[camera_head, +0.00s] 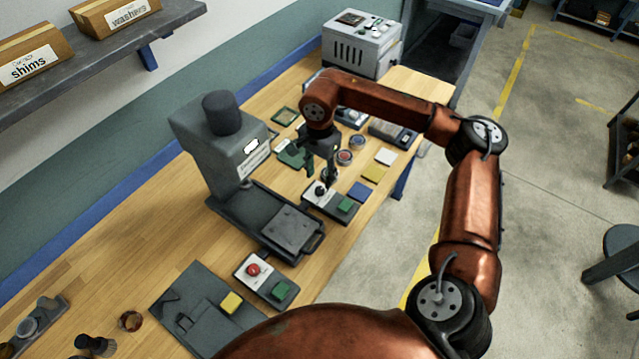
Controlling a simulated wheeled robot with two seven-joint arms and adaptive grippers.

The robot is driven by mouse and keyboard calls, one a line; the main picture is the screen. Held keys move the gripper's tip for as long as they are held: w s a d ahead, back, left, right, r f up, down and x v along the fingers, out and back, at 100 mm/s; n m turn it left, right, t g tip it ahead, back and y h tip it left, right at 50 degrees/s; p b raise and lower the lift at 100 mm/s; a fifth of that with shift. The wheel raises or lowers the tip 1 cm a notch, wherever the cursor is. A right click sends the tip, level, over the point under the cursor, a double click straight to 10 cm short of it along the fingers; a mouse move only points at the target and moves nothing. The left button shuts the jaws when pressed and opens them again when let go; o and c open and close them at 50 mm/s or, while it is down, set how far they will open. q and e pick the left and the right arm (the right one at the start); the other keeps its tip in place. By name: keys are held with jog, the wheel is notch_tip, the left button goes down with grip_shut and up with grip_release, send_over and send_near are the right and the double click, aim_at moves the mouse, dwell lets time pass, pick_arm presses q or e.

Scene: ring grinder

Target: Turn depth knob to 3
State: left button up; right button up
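A small dark knob (320,190) sits on a pale control panel (312,198) beside the grinder, with a green button (345,204) to its right. I take it to be the depth knob; its scale and setting are too small to read. My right gripper (321,180) points down just above the knob. Its dark fingers look apart, with a gap between them, and I see nothing held. Whether a fingertip touches the knob I cannot tell. The grey ring grinder (225,150) stands left of the gripper. My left gripper is not in view.
A second panel with a red button (253,269) and a green button (280,290) lies nearer. A dark mat with a yellow block (231,302) is at the front. Coloured pads and round tins (344,157) lie right of the gripper. A grey cabinet (361,45) stands behind.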

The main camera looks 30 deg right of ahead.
aim_at(320, 190)
notch_tip(320, 190, up, 6)
jog(key=shift+r, duration=0.15)
dwell(0.6)
